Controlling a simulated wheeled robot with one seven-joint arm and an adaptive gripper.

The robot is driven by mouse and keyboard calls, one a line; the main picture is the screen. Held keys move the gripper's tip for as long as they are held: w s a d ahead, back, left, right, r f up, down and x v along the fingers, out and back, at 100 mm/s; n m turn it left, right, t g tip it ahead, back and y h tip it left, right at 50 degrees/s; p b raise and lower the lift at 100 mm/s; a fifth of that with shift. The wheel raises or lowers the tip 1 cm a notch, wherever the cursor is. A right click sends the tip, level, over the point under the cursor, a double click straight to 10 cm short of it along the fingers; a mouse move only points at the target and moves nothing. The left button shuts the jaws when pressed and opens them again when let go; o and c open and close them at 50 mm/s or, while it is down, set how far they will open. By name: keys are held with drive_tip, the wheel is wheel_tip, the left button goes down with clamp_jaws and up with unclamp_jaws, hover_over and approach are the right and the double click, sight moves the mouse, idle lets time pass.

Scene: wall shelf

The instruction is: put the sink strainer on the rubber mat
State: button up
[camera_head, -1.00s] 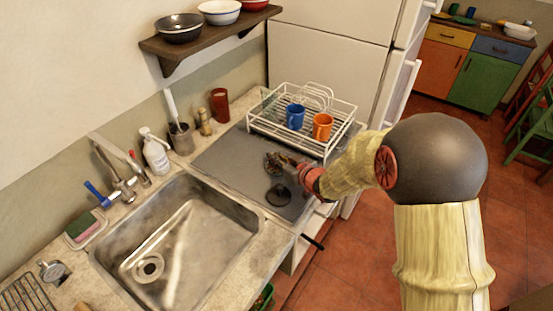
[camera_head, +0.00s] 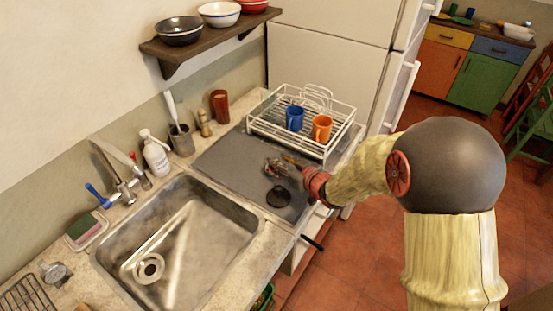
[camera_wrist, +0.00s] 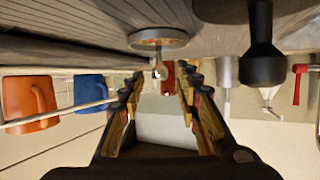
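The sink strainer, a small round metal piece with a knob, rests on the grey rubber mat (camera_head: 225,160). In the head view the strainer (camera_head: 271,168) lies just left of my fingertips, small and partly blurred. In the wrist view, which is upside down, the strainer (camera_wrist: 158,38) shows its rim against the mat (camera_wrist: 80,18) and its knob pointing away from it. My gripper (camera_head: 285,163) is low over the mat. In the wrist view its fingers (camera_wrist: 160,92) are apart with nothing between them, and the strainer is beyond the tips.
A black plunger-like piece (camera_head: 278,197) stands on the mat near the gripper. A white dish rack (camera_head: 340,128) holds a blue mug (camera_head: 294,117) and an orange mug (camera_head: 321,127). The sink (camera_head: 180,245) lies left of the mat. A red cup (camera_head: 220,106) stands behind.

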drive_tip(key=p+v, duration=0.2)
drive_tip(key=v, duration=0.7)
drive_tip(key=shift+s, duration=0.15)
drive_tip(key=s+d+r+m+g+h, duration=0.1)
drive_tip(key=s+d+r+m+h, duration=0.1)
drive_tip(key=s+d+r+h, duration=0.3)
drive_tip(key=s+d+r+m+g+h, duration=0.1)
drive_tip(key=s+d+r+m+h, duration=0.15)
drive_tip(key=d+r, duration=0.5)
drive_tip(key=s+a+r+g, duration=0.1)
drive_tip(key=s+a+g, duration=0.1)
drive_tip(key=s, duration=0.8)
drive_tip(key=s+a+r+m+g, duration=0.1)
drive_tip(key=s+a+r+g, duration=0.1)
drive_tip(key=s, duration=0.8)
drive_tip(key=shift+s+a+y, duration=0.2)
drive_tip(key=shift+s+y, duration=0.15)
drive_tip(key=shift+y, duration=0.1)
